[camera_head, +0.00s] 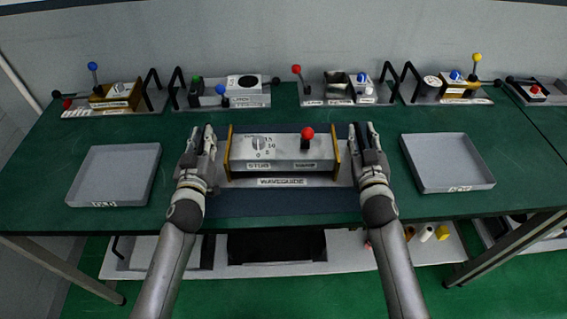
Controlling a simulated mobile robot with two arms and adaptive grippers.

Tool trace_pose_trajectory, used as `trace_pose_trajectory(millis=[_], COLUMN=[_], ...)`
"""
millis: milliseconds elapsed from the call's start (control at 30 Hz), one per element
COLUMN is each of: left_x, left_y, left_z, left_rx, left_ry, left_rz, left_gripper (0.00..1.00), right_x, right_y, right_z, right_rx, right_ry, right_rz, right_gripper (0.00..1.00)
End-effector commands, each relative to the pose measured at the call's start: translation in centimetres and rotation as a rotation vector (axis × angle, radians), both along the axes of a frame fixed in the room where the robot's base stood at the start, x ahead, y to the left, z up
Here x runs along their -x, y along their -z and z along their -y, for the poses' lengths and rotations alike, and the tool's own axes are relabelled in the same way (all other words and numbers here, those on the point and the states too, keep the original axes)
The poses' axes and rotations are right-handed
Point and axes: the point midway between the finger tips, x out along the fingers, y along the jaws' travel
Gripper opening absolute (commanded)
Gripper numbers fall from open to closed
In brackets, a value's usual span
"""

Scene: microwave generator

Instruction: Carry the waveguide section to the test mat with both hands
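The waveguide section (282,182) is a silver box with brass end plates on a light base labelled "WAVEGUIDE". It carries a dial on its left and a red-knobbed lever on its right. It is level, over the dark blue test mat (285,206), which shows in front of and behind it. I cannot tell whether it rests on the mat or hangs just above. My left gripper (200,140) is at its left end and my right gripper (365,138) at its right end. Dark bars show beside the fingers; whether the fingers are closed on end handles is unclear.
Grey trays stand left (115,175) and right (447,163) on the green table (385,217). Several handled units line the back edge, including a unit with a blue-knobbed lever (117,95) and a unit with a red knob (340,88). A lower shelf (345,252) holds small parts.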

Motion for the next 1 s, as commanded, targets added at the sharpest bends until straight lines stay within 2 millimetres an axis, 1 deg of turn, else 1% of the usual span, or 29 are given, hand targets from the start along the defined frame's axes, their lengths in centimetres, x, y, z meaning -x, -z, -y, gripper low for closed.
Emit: trace_pose_trajectory(millis=[300, 500, 700, 967, 1000], left_x=[4.3, 6.3, 7.1, 7.1, 7.1], left_y=[0.2, 0.2, 0.2, 0.2, 0.2], left_z=[0.2, 0.2, 0.1, 0.1, 0.1], left_rx=[0.004, 0.004, 0.002, 0.002, 0.002], left_ry=[0.003, 0.003, 0.002, 0.003, 0.003], left_rz=[-0.005, -0.005, -0.005, -0.005, -0.005], left_gripper=[0.46, 0.46, 0.46, 0.46, 0.46], right_x=[0.0, 0.0, 0.0, 0.0, 0.0], right_y=[0.0, 0.0, 0.0, 0.0, 0.0], right_z=[-0.1, -0.1, -0.1, -0.1, -0.1], right_rx=[-0.001, -0.001, -0.001, -0.001, -0.001], right_ry=[-0.002, -0.002, -0.002, -0.002, -0.002], right_rz=[0.0, 0.0, 0.0, 0.0, 0.0], right_gripper=[0.32, 0.32, 0.32, 0.32, 0.37])
